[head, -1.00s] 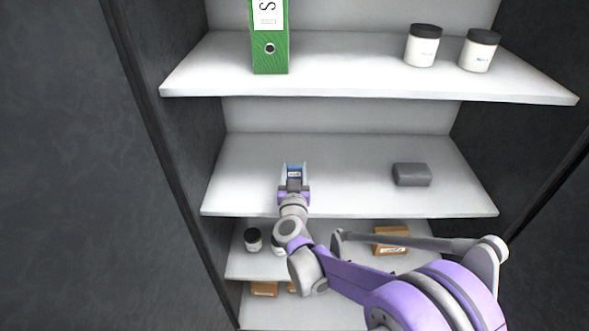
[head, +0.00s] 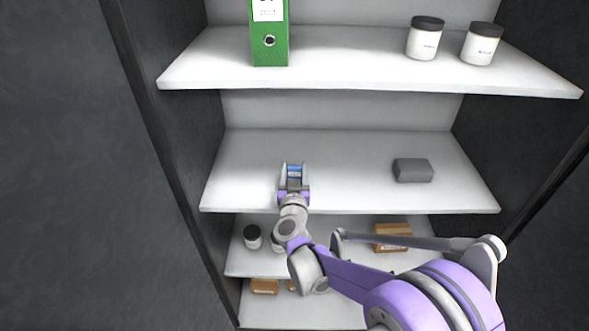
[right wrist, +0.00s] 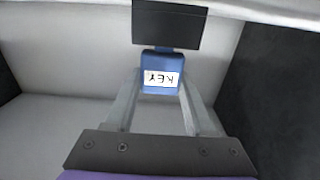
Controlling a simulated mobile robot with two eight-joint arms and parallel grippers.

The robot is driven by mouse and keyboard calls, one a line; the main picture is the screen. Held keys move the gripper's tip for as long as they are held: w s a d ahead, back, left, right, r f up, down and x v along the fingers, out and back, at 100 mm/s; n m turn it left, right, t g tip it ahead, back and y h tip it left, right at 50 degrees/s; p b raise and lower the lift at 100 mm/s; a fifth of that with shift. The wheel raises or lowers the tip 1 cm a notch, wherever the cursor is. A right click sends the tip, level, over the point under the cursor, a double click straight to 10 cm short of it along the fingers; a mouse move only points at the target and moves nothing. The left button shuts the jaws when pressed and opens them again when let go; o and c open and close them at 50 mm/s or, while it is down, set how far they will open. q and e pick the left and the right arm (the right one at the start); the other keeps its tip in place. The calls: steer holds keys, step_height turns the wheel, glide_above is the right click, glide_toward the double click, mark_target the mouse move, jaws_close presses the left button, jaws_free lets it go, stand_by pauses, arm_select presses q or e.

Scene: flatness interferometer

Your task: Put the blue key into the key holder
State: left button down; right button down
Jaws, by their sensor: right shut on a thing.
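The blue key (right wrist: 161,68) is between the two fingers of my right gripper (right wrist: 161,88) in the right wrist view. A white label on it reads KEY upside down. A dark rectangular piece (right wrist: 169,26) lies just beyond the key's far end; I cannot tell whether it belongs to the key. In the head view my right gripper (head: 294,172) is shut on the key (head: 295,168), over the left part of the middle shelf. I cannot make out a key holder with certainty. My left gripper is not in view.
A dark grey block (head: 413,170) sits on the right of the middle shelf (head: 350,150). The upper shelf holds a green binder (head: 270,45) and two jars (head: 425,40). A jar (head: 252,237) and boxes (head: 393,235) stand lower. Dark cabinet walls close both sides.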

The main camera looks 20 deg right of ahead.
steer(key=shift+c, duration=0.9)
jaws_free()
steer(key=b+v, duration=0.1)
steer(key=v, duration=0.9)
steer(key=shift+s, duration=0.4)
steer(key=shift+s+a, duration=0.1)
steer(key=v, duration=0.7)
steer(key=shift+s+a, duration=0.15)
steer(key=shift+s, duration=0.25)
steer(key=shift+r, duration=0.15)
